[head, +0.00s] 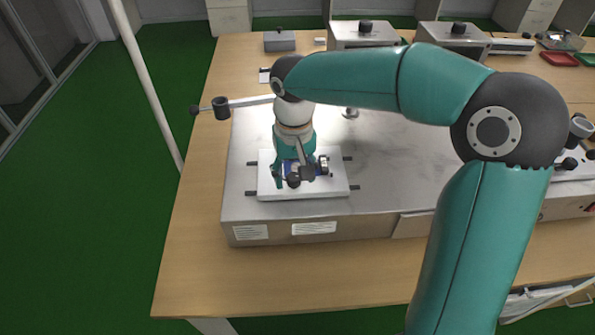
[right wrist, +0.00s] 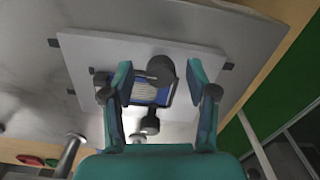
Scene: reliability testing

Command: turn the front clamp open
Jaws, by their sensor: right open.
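A white plate (head: 270,188) lies on the grey metal bench unit, and it also shows in the right wrist view (right wrist: 85,55). On it sits a small blue part with a pale ribbed face (right wrist: 143,95). A dark, round-ended clamp piece (right wrist: 160,70) lies over the blue part, and a second dark knob (right wrist: 150,124) is beside it; I take these as the front clamp. My right gripper (head: 300,175) points down over the plate. Its fingers (right wrist: 160,82) are apart, one on each side of the clamp piece; contact cannot be told. My left gripper is not in view.
The metal unit (head: 390,165) stands on a wooden table (head: 190,250). A rod with a black collar (head: 221,108) sticks out left of my wrist. Grey boxes (head: 365,35) stand behind. Red (head: 558,58) and green trays are at back right. The table's left front is clear.

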